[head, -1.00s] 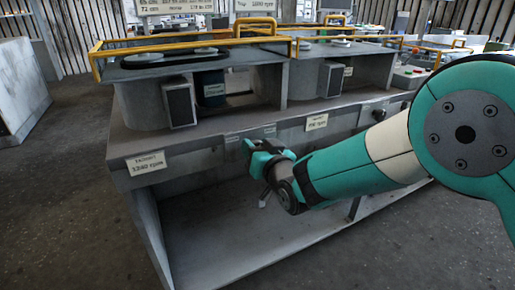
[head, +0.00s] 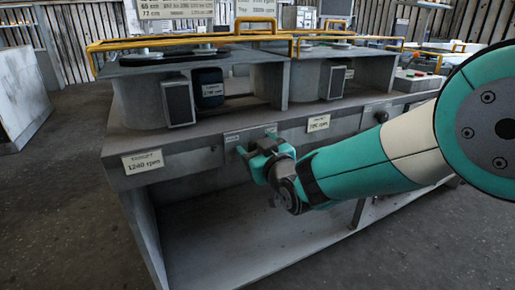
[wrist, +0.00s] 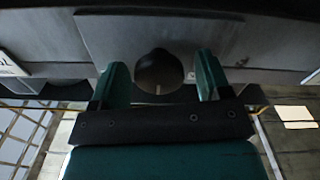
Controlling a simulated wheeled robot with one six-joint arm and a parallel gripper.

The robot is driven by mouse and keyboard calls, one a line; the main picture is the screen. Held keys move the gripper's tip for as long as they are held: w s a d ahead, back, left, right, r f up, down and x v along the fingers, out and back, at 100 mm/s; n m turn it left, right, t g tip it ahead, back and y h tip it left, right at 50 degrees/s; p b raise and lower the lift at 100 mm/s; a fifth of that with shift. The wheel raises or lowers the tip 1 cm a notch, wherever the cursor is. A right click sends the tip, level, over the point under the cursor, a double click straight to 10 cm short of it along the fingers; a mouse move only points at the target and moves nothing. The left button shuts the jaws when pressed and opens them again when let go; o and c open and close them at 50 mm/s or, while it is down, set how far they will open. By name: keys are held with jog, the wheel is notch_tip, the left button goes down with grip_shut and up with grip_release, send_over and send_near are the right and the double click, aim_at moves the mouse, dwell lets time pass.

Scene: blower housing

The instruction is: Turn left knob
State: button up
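A dark round knob (wrist: 160,72) with a pale mark on its rim sits on a grey plate in the wrist view. My gripper (wrist: 161,75) is open, with one teal finger on each side of the knob and a visible gap to both. In the head view my gripper (head: 256,144) is at the grey control plate (head: 250,134) on the bench's front panel, between two paper labels. The knob there is hidden by my gripper. A second dark knob (head: 381,116) shows further right on the panel.
The labels are a "1240 rpm" one (head: 143,164) on the left and another (head: 318,123) to the right. Yellow rails (head: 190,39) run above the blower housings on the bench. The shelf space (head: 240,230) below is empty.

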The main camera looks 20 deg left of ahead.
jog(key=b+v, duration=0.1)
jog(key=v, duration=1.6)
jog(key=shift+s, duration=0.25)
jog(key=shift+d, duration=0.15)
